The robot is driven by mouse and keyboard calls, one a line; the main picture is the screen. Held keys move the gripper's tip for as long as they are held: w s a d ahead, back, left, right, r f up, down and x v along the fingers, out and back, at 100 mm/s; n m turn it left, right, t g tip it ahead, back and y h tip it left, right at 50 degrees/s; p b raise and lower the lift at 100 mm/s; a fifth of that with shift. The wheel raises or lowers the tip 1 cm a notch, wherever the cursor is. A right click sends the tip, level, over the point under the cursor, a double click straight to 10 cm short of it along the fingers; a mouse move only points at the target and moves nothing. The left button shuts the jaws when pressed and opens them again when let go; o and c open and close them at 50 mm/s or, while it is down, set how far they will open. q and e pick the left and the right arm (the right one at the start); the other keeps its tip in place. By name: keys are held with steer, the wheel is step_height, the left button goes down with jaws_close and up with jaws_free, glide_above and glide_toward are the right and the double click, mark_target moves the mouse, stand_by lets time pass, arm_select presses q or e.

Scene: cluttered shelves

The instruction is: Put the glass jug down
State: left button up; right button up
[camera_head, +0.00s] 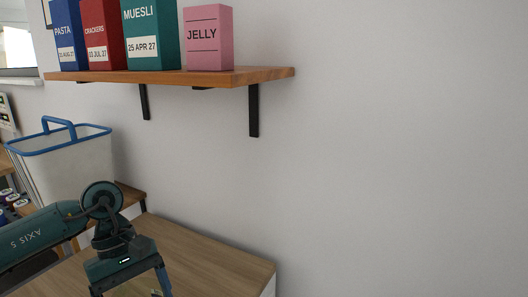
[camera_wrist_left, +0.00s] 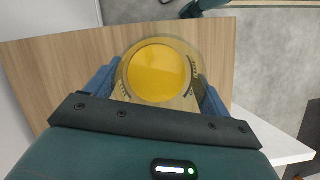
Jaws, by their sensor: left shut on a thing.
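The glass jug (camera_wrist_left: 158,72) holds yellow-orange liquid and shows from above in the left wrist view, between the two blue fingers. My left gripper (camera_wrist_left: 157,92) is shut on it, with one finger on each side. In the head view my left gripper (camera_head: 132,289) points down over the wooden counter top (camera_head: 215,262) at the bottom edge. The jug is almost wholly hidden or cut off there. I cannot tell whether its base touches the wood. My right gripper is in neither view.
A wall shelf (camera_head: 190,76) above holds several boxes, including a pink jelly box (camera_head: 208,40). A white basket with a blue rim (camera_head: 70,165) stands behind my left arm. The counter top is bare right of the gripper, up to its right edge.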

arm_select(q)
steer(key=m+y, duration=0.1)
steer(key=m, duration=0.2)
steer(key=s+d+f+m+y+p, duration=0.1)
steer(key=m, duration=0.2)
steer(key=s+d+m+g+y, duration=0.1)
steer(key=m, duration=0.2)
steer(key=shift+s+d+f+p, duration=0.1)
steer(key=shift+s+f+p, duration=0.1)
steer(key=shift+f+p, duration=0.1)
steer(key=shift+s, duration=0.15)
